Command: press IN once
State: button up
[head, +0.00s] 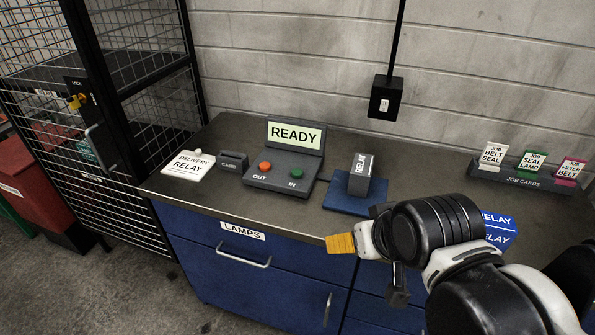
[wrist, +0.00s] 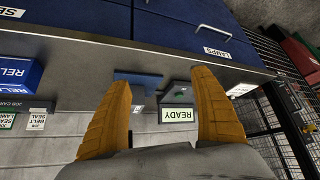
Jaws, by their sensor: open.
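The control box (head: 280,185) stands on the bench top with a raised sign reading READY (head: 295,136). Its green button (head: 299,173) is beside the label IN, and its orange-red button (head: 265,167) is beside OUT. My gripper (head: 341,243) is at the bench's front edge, in front of and to the right of the box, apart from the buttons. In the wrist view my gripper (wrist: 161,78) shows two spread orange fingers with nothing between them touching. The box (wrist: 178,97) appears upside down there, by the right finger; the orange-red button does not show.
A blue stand with a grey RELAY block (head: 360,176) is right of the box. A CARDS holder (head: 233,162) and a DELIVERY RELAY card (head: 188,165) are left. A JOB CARDS rack (head: 525,178) is far right, and blue RELAY boxes (head: 500,232) are partly behind my arm.

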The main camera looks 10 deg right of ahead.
jog(key=shift+c, duration=0.2)
grip_shut()
dwell(1.1)
